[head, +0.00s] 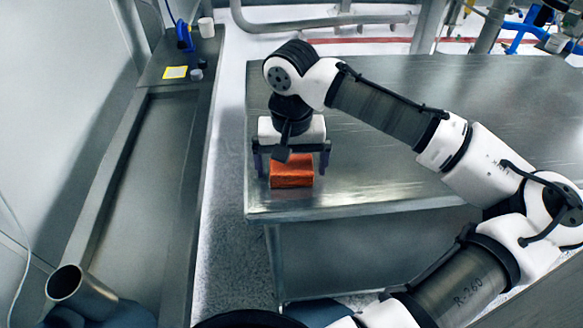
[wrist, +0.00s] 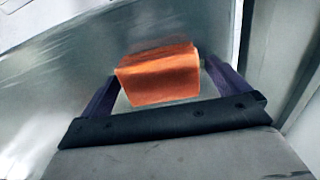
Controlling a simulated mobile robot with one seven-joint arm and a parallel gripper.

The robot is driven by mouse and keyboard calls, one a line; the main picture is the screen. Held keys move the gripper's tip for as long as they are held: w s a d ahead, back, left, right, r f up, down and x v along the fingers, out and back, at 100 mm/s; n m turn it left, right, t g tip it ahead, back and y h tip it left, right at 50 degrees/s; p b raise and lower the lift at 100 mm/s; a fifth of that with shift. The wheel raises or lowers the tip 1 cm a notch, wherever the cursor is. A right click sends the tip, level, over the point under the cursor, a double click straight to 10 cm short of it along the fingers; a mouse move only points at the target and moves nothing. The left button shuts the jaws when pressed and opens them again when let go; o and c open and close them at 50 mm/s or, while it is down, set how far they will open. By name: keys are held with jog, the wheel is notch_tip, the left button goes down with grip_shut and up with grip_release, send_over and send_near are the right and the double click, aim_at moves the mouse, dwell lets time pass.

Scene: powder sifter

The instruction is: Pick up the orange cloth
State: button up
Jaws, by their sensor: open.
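The orange cloth (head: 291,172) is a folded block lying on the metal table (head: 400,185), near its left front corner. It also shows in the wrist view (wrist: 158,77). My gripper (head: 293,172) points down over the cloth, with one finger at its left and one at its right. In the wrist view my gripper (wrist: 160,92) is open, with the cloth between and just beyond the dark fingers. I cannot tell whether the fingers touch it.
A grey counter with a sunken trough (head: 150,180) runs along the left wall. A yellow-edged card (head: 175,72), a white cup (head: 206,27) and a blue object (head: 184,36) stand at its far end. A metal cylinder (head: 80,288) is at lower left. The table's right side is clear.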

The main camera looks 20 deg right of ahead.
jog(key=shift+c, duration=0.4)
jog(key=c, duration=0.9)
jog(key=shift+c, duration=0.2)
